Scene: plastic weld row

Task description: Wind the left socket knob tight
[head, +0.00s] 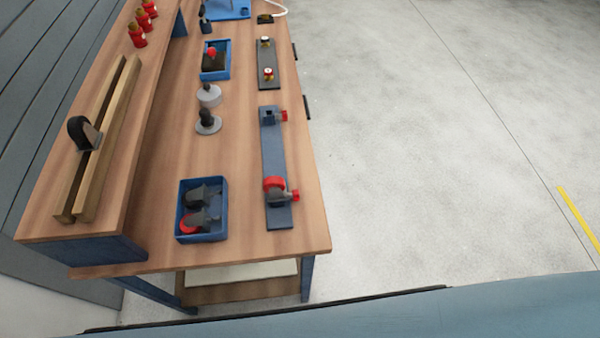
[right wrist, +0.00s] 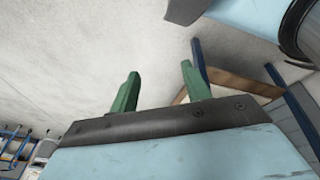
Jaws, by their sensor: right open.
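A dark plate (head: 275,150) with two sockets lies along the right edge of the bench in the head view. The picture does not settle which knob is the left one, nor how tight either is. My right gripper (right wrist: 160,70) shows two green fingers, apart and empty, over the floor, away from the sockets. My left gripper is not in view.
A blue tray (head: 222,232) with dark and red parts stands left of the near socket. Beyond are a second blue bin (head: 228,62), a dark plate with small fittings (head: 267,62) and two grey round-based pieces. A raised shelf runs along the left.

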